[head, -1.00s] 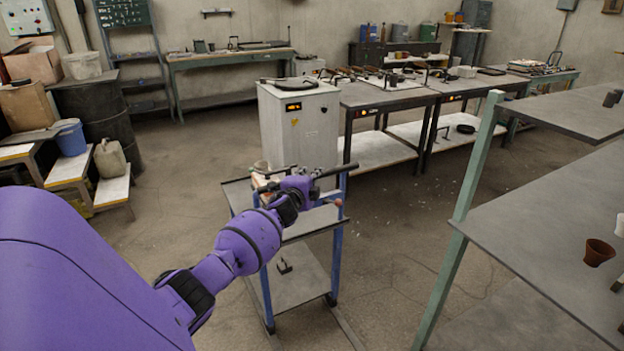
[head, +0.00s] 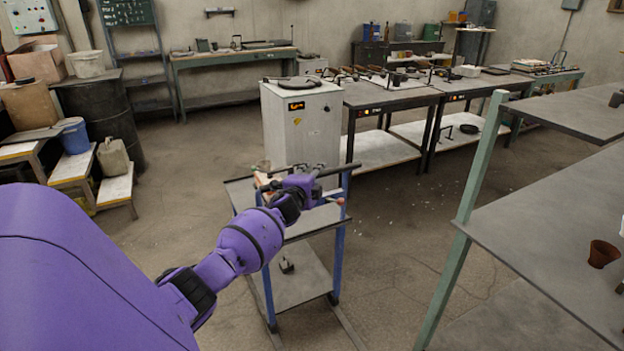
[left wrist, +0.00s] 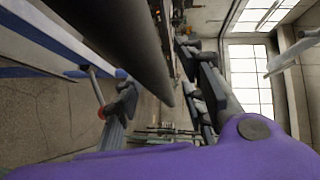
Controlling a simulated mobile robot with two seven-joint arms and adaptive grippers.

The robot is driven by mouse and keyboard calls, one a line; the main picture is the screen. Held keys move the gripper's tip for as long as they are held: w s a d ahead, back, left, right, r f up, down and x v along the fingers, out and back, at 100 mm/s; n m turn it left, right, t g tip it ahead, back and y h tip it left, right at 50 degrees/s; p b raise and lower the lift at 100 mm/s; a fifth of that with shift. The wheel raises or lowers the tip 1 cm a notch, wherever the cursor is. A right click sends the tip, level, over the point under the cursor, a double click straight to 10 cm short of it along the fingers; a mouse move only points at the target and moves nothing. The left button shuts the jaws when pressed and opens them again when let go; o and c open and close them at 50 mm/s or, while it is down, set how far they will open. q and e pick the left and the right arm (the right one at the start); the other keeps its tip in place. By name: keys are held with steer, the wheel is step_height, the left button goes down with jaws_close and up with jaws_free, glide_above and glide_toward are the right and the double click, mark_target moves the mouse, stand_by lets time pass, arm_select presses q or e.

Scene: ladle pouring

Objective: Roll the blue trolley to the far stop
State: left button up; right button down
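My left gripper (head: 318,190) is at this bar. In the left wrist view the thick dark bar (left wrist: 135,45) runs between my two spread fingers (left wrist: 160,90), with gaps visible beside it. The gripper looks open around the bar; contact is unclear. Rails (head: 349,326) show on the floor under the trolley. I cannot make out the far stop. My right gripper is out of view.
A white cabinet (head: 303,130) stands just beyond the trolley, with workbenches (head: 392,95) to its right. A grey shelf unit (head: 540,230) with a green post and a brown pot (head: 603,254) is close on the right. Open floor lies left of the trolley.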

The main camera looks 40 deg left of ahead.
arm_select(q)
steer(key=v, duration=1.2)
stand_by(0.3)
